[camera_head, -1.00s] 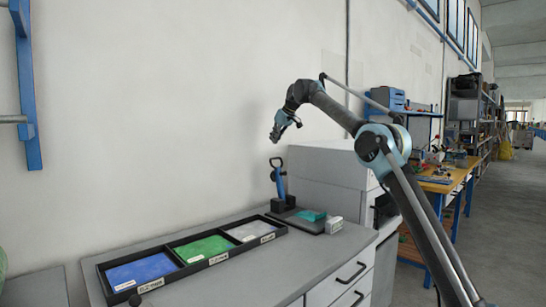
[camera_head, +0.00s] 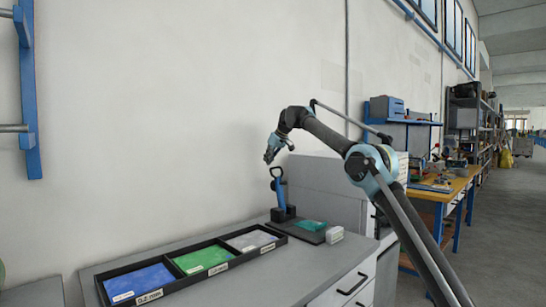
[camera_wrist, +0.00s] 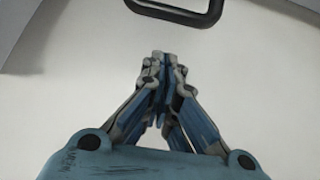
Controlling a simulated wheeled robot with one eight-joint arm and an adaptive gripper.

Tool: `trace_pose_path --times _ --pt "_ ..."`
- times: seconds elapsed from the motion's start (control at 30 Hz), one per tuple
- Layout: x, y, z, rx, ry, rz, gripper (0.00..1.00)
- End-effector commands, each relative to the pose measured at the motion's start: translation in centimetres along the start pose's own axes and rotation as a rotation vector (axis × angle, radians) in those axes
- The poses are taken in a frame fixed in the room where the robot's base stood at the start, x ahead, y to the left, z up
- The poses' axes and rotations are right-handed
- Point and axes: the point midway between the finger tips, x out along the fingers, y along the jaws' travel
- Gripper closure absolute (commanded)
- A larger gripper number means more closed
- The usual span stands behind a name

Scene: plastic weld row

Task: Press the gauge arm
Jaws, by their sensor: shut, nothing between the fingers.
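The gauge (camera_head: 280,193) stands on the worktop near the wall, with a blue upright body, a black base and a black loop-shaped arm handle (camera_head: 276,172) at its top. My gripper (camera_head: 268,158) is shut and empty, just above and slightly left of the handle in the head view. In the wrist view my gripper (camera_wrist: 160,58) points toward the black handle (camera_wrist: 180,10), which shows at the top edge, cut off by the frame. A gap shows between the fingertips and the handle there.
A black tray (camera_head: 185,285) with blue, green and grey sheets lies front left on the worktop. Beside the gauge are a dark plate (camera_head: 308,236) with a teal piece (camera_head: 310,225) and a small white block (camera_head: 335,235). A grey cabinet (camera_head: 325,185) stands behind right.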

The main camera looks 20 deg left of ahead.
Motion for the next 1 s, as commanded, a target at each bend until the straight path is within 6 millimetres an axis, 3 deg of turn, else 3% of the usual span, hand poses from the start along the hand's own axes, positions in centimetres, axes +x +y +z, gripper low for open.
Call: trace_pose_path --times 0.2,1.0 --pt "2.3 0.0 0.1 0.001 0.0 0.0 1.0" --pt "-0.2 -0.1 3.1 0.0 0.0 -0.001 1.0"
